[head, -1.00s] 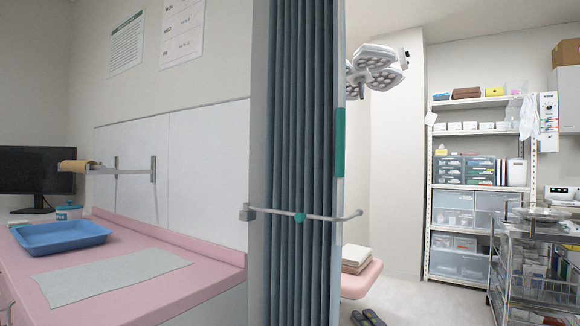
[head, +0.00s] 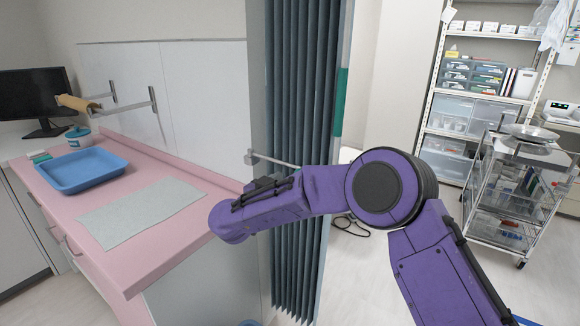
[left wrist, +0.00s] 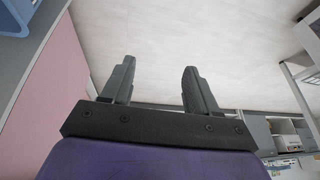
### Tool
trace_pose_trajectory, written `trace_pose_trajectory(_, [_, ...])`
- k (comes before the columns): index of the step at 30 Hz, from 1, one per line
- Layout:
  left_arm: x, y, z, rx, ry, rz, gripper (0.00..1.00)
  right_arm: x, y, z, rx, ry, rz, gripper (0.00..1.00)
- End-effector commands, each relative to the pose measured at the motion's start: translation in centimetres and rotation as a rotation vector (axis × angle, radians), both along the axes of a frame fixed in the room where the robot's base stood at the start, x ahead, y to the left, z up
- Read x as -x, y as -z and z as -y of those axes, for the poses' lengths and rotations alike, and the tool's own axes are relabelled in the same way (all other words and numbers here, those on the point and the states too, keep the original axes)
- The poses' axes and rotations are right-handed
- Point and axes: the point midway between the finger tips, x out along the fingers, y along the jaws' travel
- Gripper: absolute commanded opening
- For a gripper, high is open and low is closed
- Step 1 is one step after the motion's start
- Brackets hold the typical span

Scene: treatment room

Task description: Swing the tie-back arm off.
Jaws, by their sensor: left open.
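The tie-back arm (head: 278,162) is a thin metal rod. It runs right from a small bracket (head: 250,157) on the partition's edge, across the front of the grey-blue pleated curtain (head: 300,80). Its green knob and hooked far end are hidden behind my purple arm, which comes in from the lower right of the head view. No gripper shows in the head view. In the left wrist view my left gripper (left wrist: 157,88) is open, with nothing between its two dark fingers. The tie-back arm cannot be made out in that view.
A pink counter (head: 135,262) at left holds a blue tray (head: 82,170) and a grey-green mat (head: 140,212). A roll holder (head: 78,103) sticks out from the wall. A steel trolley (head: 510,190) and white shelving (head: 440,95) stand at right. Some floor between curtain and trolley is clear.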

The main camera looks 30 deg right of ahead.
Motion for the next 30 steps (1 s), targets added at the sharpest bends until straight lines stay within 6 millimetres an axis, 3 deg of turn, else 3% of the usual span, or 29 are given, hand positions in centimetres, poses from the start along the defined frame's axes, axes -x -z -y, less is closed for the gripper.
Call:
trace_pose_trajectory(6, [0.0,-1.4,0.0,0.000,0.000,0.000,0.59,-2.2,-0.2,3.6,-0.001,0.000,-0.001,0.51])
trace_pose_trajectory(9, [0.0,-1.1,-1.1,0.017,-0.002,-0.001,0.59,-2.6,-0.1,4.3,0.000,-0.002,0.000,0.51])
trace_pose_trajectory(17, [0.0,-1.0,-1.0,0.017,-0.001,0.000,0.59,-2.8,0.0,4.7,0.002,-0.003,0.001,0.51])
trace_pose_trajectory(18, [0.0,-1.0,-1.0,0.017,-0.001,0.000,0.59,-2.8,0.0,4.7,0.002,-0.003,0.001,0.48])
trace_pose_trajectory(22, [-0.1,-1.0,-1.0,0.017,-0.001,0.000,0.59,-2.8,0.0,4.7,0.002,-0.003,0.001,0.06])
trace_pose_trajectory(23, [-0.1,-1.1,-1.0,0.017,-0.001,0.000,0.59,-2.8,0.0,4.6,0.002,-0.003,0.001,0.00])
trace_pose_trajectory(30, [-0.1,-1.2,-1.0,0.017,0.000,0.001,0.59,-2.7,-0.1,4.9,0.003,0.009,0.002,0.00])
